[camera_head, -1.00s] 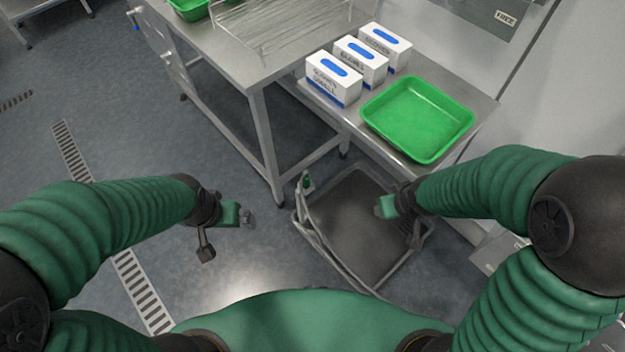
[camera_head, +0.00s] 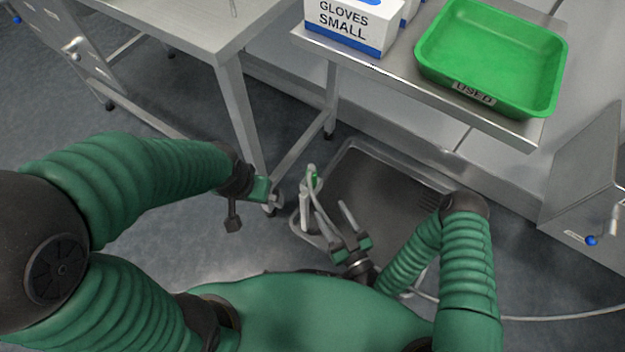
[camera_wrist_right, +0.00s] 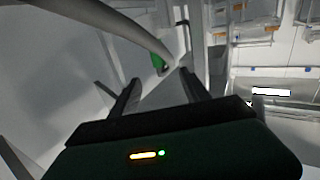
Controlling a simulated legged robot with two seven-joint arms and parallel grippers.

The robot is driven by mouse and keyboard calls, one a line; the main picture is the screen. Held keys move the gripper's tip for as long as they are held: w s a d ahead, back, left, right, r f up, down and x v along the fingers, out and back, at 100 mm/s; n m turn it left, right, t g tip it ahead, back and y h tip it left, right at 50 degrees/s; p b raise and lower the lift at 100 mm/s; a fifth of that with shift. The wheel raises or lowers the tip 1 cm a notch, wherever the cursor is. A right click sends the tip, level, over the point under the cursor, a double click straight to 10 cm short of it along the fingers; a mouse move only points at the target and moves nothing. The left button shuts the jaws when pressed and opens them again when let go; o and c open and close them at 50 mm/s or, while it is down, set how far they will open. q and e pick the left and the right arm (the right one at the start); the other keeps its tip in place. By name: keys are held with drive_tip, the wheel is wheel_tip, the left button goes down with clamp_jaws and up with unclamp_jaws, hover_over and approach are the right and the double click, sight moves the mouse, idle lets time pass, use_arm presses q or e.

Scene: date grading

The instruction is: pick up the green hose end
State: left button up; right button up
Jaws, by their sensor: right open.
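The green hose end (camera_head: 313,177) sits at the left rim of a grey floor basin (camera_head: 385,185), beside a pale upright piece. A grey hose runs from near it toward my right gripper. My right gripper (camera_head: 337,218) is open over the basin's left part, below the hose end in the head view. In the right wrist view the green hose end (camera_wrist_right: 158,63) shows just beyond the gap between the two dark fingers (camera_wrist_right: 158,79), with a grey hose crossing above. Contact cannot be told. My left gripper (camera_head: 268,198) hangs left of the basin; its jaw opening is unclear.
A steel table (camera_head: 190,30) with legs stands behind my left gripper. A steel shelf (camera_head: 400,78) with glove boxes (camera_head: 350,25) and a green tray (camera_head: 545,100) overhangs behind the basin. A pale hose (camera_head: 560,317) lies on the floor at right.

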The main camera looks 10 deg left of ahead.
sight(314, 178)
drive_tip(key=b+x, duration=0.2)
drive_tip(key=x, duration=0.7)
drive_tip(key=shift+a+f, duration=0.1)
drive_tip(key=shift+a, duration=0.05)
drive_tip(key=b+x, duration=0.1)
drive_tip(key=x, duration=0.1)
drive_tip(key=b+x, duration=0.2)
drive_tip(key=x, duration=0.1)
drive_tip(key=shift+w+d, duration=0.2)
drive_tip(key=shift+d, duration=0.15)
drive_tip(key=shift+w+a, duration=0.1)
use_arm(q)
drive_tip(key=x, duration=0.2)
drive_tip(key=s+x, duration=0.1)
drive_tip(key=x, duration=0.2)
drive_tip(key=shift+s+d+f, duration=0.1)
drive_tip(key=shift+d+f, duration=0.1)
drive_tip(key=shift+f, duration=0.15)
use_arm(e)
drive_tip(key=shift+a, duration=0.1)
drive_tip(key=shift+c, duration=0.3)
drive_tip(key=shift+c, duration=1.2)
clamp_jaws()
